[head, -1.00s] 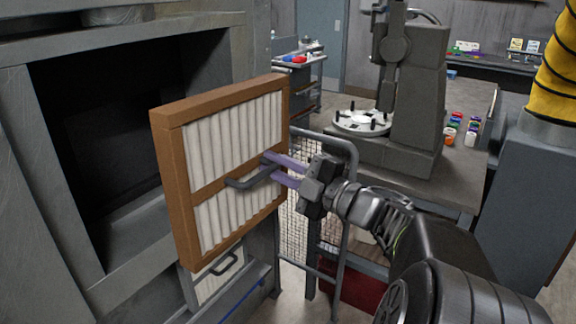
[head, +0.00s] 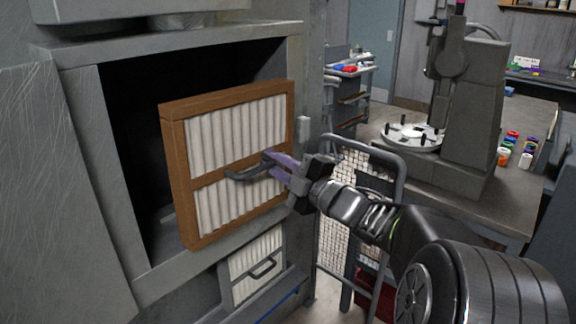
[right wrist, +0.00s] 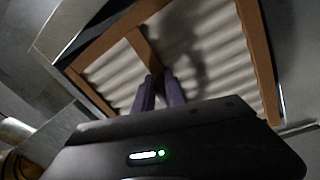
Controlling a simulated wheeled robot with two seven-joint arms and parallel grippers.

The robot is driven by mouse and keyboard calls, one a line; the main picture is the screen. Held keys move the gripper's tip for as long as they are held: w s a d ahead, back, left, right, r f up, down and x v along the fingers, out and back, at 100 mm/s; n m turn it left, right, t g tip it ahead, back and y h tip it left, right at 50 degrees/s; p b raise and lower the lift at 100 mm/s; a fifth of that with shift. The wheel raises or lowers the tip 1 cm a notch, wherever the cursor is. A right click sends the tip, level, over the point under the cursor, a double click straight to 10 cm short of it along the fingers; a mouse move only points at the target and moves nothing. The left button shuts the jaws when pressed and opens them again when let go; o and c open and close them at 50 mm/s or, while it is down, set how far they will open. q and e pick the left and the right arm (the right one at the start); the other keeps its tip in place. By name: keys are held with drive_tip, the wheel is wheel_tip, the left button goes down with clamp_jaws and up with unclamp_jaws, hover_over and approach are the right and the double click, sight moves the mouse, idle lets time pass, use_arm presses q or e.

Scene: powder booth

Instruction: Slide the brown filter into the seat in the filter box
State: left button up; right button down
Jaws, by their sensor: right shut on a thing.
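The brown filter (head: 183,190) has a brown frame, white pleats and a dark handle on its middle bar. It is upright, in front of the dark opening of the filter box (head: 128,222), and covers much of that opening. My right gripper (head: 272,165) is shut on the filter's handle, its purple fingers reaching in from the right. In the right wrist view the filter (right wrist: 200,45) fills the upper part, with the fingers (right wrist: 158,85) at its middle bar. The seat inside the box is dark and mostly hidden behind the filter. My left gripper is not in view.
A second white-pleated filter (head: 243,262) with a handle sits in a holder below the opening. A mesh cart (head: 334,215) stands right of the box. A workbench (head: 470,200) with a grey machine and coloured jars is farther right.

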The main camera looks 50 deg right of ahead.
drive_tip(key=w+p, duration=0.1)
drive_tip(key=w, duration=1.8)
drive_tip(key=shift+w+a, duration=0.4)
drive_tip(key=shift+w+d+f, duration=0.2)
drive_tip(key=shift+f, duration=0.15)
drive_tip(key=shift+f+b, duration=0.15)
drive_tip(key=shift+b, duration=0.2)
idle(0.6)
drive_tip(key=shift+f+b, duration=1.2)
drive_tip(key=shift+b, duration=0.1)
drive_tip(key=c, duration=1.3)
unclamp_jaws()
drive_tip(key=shift+f, duration=0.15)
